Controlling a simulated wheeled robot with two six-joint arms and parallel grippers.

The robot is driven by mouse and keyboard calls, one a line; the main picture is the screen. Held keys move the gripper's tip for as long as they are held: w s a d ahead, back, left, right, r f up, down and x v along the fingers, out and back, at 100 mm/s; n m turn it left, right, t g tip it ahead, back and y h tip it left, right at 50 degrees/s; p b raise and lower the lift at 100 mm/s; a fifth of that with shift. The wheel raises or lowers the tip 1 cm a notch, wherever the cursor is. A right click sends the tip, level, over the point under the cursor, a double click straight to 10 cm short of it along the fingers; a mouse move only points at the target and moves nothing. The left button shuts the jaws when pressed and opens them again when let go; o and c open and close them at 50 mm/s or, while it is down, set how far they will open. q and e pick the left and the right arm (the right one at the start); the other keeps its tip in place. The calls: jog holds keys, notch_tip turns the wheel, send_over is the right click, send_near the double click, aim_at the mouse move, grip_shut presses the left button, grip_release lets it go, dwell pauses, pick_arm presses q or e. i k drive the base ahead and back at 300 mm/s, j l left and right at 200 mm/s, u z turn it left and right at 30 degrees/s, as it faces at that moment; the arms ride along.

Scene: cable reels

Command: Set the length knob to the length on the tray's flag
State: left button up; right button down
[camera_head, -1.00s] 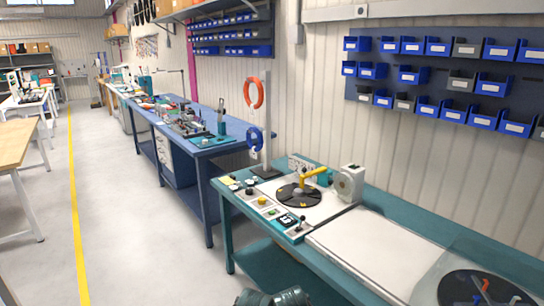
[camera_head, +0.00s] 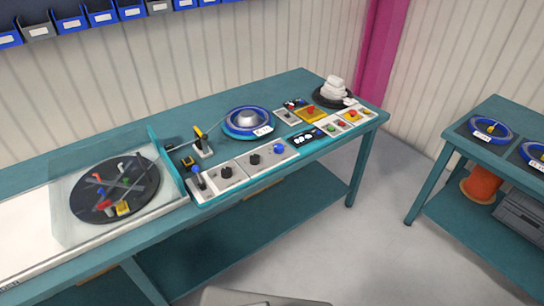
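A panel on the teal bench carries two black knobs, a left one (camera_head: 227,172) and a right one (camera_head: 255,159), and a blue knob (camera_head: 279,148). Their markings are too small to read, so I cannot tell which is the length knob. Behind the panel, a round blue tray (camera_head: 234,131) holds a grey domed piece. A small white flag (camera_head: 263,130) is at the tray's front edge; its text is unreadable. Neither of my grippers is in view.
A turntable (camera_head: 90,205) with coloured parts lies behind a clear guard at left. A blue-handled lever (camera_head: 197,177) stands near the guard. Buttons (camera_head: 352,115) and a white stack (camera_head: 335,88) are at the bench's right end. Another table (camera_head: 470,140) holds blue rings. Floor between is clear.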

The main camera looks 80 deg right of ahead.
aim_at(278, 148)
jog(key=z, duration=2.8)
